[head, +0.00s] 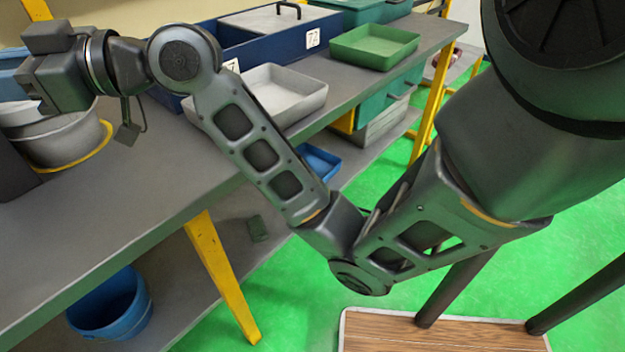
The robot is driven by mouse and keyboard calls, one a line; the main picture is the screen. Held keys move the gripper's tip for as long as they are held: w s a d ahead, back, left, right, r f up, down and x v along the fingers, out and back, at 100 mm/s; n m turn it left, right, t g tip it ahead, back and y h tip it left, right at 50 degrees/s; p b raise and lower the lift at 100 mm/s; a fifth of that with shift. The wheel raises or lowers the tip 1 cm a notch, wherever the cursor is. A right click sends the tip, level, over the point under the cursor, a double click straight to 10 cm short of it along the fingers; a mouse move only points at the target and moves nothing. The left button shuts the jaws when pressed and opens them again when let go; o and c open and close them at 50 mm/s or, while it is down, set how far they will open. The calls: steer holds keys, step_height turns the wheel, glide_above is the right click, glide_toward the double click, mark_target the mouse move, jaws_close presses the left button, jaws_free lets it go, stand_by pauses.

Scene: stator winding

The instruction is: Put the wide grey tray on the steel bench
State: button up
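A wide light grey tray (292,92) sits upright on the grey-topped steel bench (120,215), near its back, in front of a long dark blue box. My arm crosses in front of the tray and hides part of its left side. My gripper (20,95) is at the far left, above the bench and well apart from the tray. Its fingers are partly out of the picture, so its opening cannot be made out.
A round grey metal container (75,142) with a yellow base edge stands just below my gripper. A blue box (262,48) and a green tray (375,45) are at the bench's back. A blue bucket (115,308) is beneath. The bench's front left is clear.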

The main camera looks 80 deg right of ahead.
steer(key=s+a+f+m+h, duration=0.45)
steer(key=s+f, duration=0.35)
steer(key=f, duration=0.2)
steer(key=s+a+f+m+h, duration=0.3)
steer(key=s+a+f+m, duration=0.3)
steer(key=f, duration=0.4)
steer(key=s+f+n+g+y, duration=0.1)
steer(key=s+f+n, duration=0.1)
steer(key=s, duration=0.9)
steer(key=s+d+f+n+g, duration=0.1)
steer(key=s+f+n, duration=0.1)
steer(key=s, duration=1)
steer(key=shift+s+d+n+g+y, duration=0.3)
steer(key=shift+n+g+y, duration=0.1)
steer(key=shift+n, duration=0.35)
